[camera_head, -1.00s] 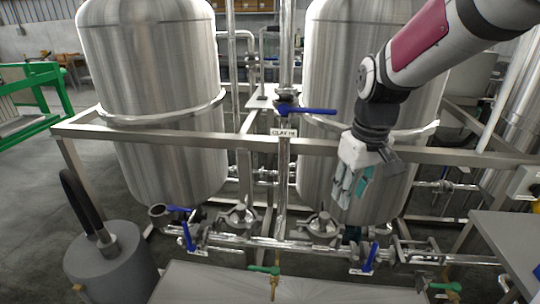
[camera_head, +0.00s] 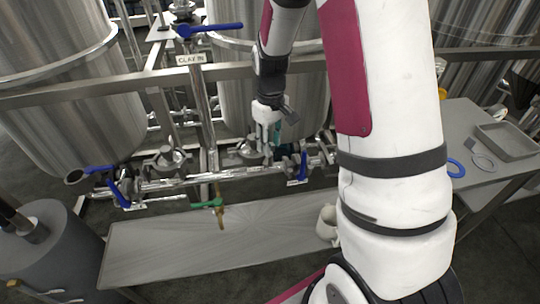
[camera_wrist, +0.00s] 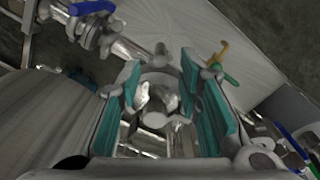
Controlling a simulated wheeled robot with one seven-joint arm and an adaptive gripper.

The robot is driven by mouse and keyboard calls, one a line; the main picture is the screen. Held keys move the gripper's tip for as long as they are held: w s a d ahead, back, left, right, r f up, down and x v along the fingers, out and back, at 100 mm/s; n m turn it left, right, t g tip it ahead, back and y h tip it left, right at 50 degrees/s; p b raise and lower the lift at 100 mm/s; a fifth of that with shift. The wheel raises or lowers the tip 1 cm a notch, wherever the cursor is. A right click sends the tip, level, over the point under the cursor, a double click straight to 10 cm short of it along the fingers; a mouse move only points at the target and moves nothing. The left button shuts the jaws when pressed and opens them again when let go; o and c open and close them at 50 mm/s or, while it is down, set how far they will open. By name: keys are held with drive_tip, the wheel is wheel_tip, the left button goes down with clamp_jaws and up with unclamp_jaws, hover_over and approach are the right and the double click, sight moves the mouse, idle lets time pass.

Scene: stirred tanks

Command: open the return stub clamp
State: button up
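My gripper (camera_head: 268,148) reaches down to the low pipe run in front of the right tank. In the wrist view my gripper (camera_wrist: 160,68) is open, with its teal pads apart on both sides of a round steel fitting (camera_wrist: 155,119). No pad clearly touches this fitting. It appears to be the domed, clamp-like fitting (camera_head: 250,150) beside my gripper in the head view, partly hidden by it. A similar domed fitting (camera_head: 170,158) sits further left. No label shows which one is the return stub clamp.
A grey surface (camera_head: 200,242) lies in front. A grey side table (camera_head: 470,135) is at right.

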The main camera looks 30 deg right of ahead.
sight(250, 155)
wheel_tip(250, 155, down, 6)
drive_tip(key=shift+r, duration=0.15)
drive_tip(key=shift+c, duration=0.2)
clamp_jaws()
